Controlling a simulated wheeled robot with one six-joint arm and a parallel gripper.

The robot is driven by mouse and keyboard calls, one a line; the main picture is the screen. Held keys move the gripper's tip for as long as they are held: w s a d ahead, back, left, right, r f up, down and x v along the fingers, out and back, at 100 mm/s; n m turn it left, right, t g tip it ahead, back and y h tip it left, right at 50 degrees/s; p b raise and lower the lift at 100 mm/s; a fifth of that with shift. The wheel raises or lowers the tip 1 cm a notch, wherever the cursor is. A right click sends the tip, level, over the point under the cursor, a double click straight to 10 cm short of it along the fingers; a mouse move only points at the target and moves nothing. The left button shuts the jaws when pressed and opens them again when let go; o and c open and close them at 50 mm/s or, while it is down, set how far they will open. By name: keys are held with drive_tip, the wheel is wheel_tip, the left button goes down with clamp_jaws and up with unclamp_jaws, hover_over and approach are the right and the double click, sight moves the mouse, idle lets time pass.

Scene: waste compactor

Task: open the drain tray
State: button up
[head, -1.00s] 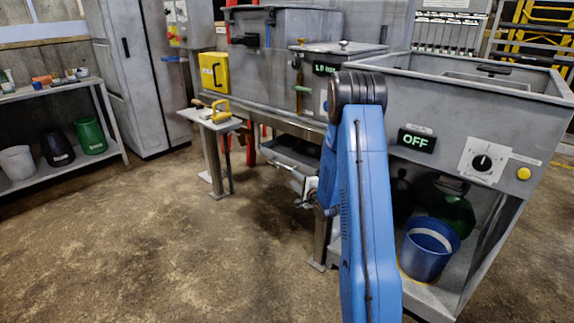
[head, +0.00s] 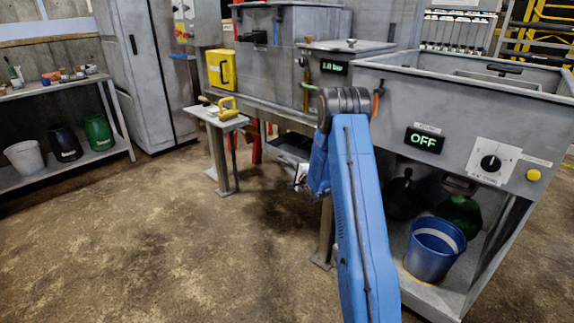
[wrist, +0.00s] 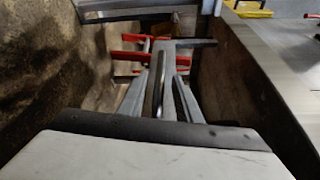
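The drain tray (head: 290,152) seems to be the grey tray under the machine's bench, left of my blue arm. My arm and gripper hide part of it. My gripper (head: 299,178) is low beside the tray in the head view, small and partly behind my arm. In the wrist view, grey finger-like parts of my gripper (wrist: 159,80) reach forward with a narrow bar between them. I cannot tell whether they touch that bar or the tray.
A small side table (head: 217,118) with a yellow-handled tool stands left of the tray. A machine leg (head: 325,232) is close to my arm. A blue bucket (head: 434,248) sits on the lower shelf at right. The floor in front is clear.

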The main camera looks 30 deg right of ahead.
sight(288, 164)
drive_tip(key=shift+w+f, duration=0.15)
drive_tip(key=shift+w, duration=1.85)
clamp_jaws()
